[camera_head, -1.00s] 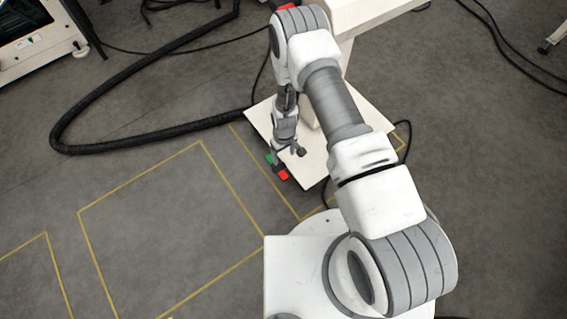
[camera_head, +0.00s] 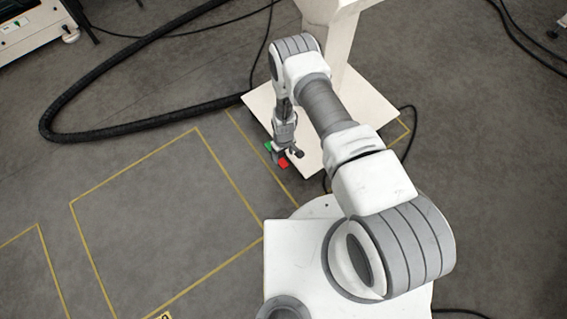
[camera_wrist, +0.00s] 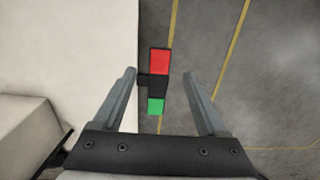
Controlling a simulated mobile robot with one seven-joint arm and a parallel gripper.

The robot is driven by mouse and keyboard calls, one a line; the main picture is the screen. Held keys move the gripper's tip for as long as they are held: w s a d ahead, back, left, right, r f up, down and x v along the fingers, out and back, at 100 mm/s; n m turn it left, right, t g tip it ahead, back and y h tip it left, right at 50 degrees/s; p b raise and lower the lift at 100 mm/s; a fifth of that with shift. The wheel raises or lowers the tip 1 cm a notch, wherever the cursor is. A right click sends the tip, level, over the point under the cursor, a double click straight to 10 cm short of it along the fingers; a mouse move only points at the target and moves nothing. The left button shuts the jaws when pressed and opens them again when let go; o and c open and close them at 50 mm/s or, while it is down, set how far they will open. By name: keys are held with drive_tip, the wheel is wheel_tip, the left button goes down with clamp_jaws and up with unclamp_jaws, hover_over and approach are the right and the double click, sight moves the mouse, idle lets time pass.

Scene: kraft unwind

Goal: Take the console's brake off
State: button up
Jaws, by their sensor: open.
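The console's white base plate (camera_head: 365,110) lies on the floor, with its white column (camera_head: 345,45) rising from it. At the plate's edge is a small brake pedal with a red pad (camera_head: 284,163) and a green pad (camera_head: 268,146). In the wrist view the red pad (camera_wrist: 160,61) is farther out and the green pad (camera_wrist: 155,106) nearer, joined by a black middle. My gripper (camera_wrist: 162,85) is open and empty above the pedal, its fingers either side of it in the picture. In the head view my gripper (camera_head: 283,152) partly hides the pedal. Contact cannot be told.
Yellow floor lines (camera_head: 195,130) mark out areas at left. A thick black hose (camera_head: 150,118) curves across the floor at upper left. A thin black cable (camera_head: 412,122) runs by the plate's right side. A white machine (camera_head: 32,32) stands at top left.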

sight(283, 164)
wheel_tip(283, 164, down, 6)
drive_tip(key=shift+r+b, duration=0.1)
drive_tip(key=shift+b, duration=0.8)
clamp_jaws()
idle(0.7)
